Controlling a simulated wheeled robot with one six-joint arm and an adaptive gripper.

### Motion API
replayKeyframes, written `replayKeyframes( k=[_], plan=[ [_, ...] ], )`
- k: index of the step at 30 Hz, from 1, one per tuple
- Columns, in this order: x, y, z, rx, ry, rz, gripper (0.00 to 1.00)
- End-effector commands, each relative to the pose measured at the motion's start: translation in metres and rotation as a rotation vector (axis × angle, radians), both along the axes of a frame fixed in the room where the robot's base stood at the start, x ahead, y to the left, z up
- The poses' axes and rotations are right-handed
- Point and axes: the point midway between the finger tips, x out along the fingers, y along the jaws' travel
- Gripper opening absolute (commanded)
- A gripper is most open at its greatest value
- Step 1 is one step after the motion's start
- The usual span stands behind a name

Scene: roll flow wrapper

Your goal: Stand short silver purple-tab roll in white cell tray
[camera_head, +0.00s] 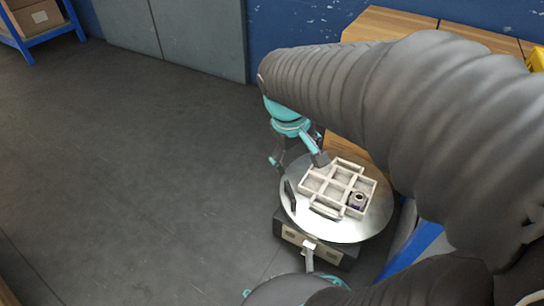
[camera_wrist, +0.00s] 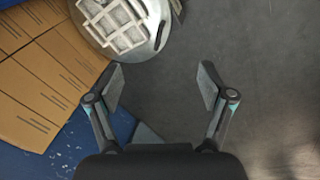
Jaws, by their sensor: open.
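The white cell tray (camera_head: 323,207) lies on a round metal table (camera_head: 375,222). It also shows at the top of the wrist view (camera_wrist: 112,22), partly cut off. A small silver roll with a dark, purplish top (camera_head: 358,200) stands in the tray's near right cell. Its tab is too small to make out, and the other cells look empty. My gripper (camera_head: 298,161) is open and empty, beyond and to the left of the tray in the head view. In the wrist view my gripper (camera_wrist: 161,78) has its fingers wide apart over floor, with the tray beyond them.
A black narrow object (camera_head: 290,195) is at the table's left edge, beside the tray. It also shows at the table rim in the wrist view (camera_wrist: 160,35). Brown cardboard-like boxes (camera_wrist: 55,65) are close by on the left. Open grey floor (camera_head: 130,170) extends left of the table.

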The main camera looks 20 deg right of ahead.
Motion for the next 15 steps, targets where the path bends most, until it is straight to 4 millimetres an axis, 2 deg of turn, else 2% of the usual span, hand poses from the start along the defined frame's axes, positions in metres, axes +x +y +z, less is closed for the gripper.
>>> replayKeyframes(
  k=[6,15],
  plan=[
    [-0.032,0.026,0.019,0.094,-0.162,-0.041,0.81],
    [-0.066,0.054,0.032,0.218,-0.339,-0.085,0.81]
  ],
)
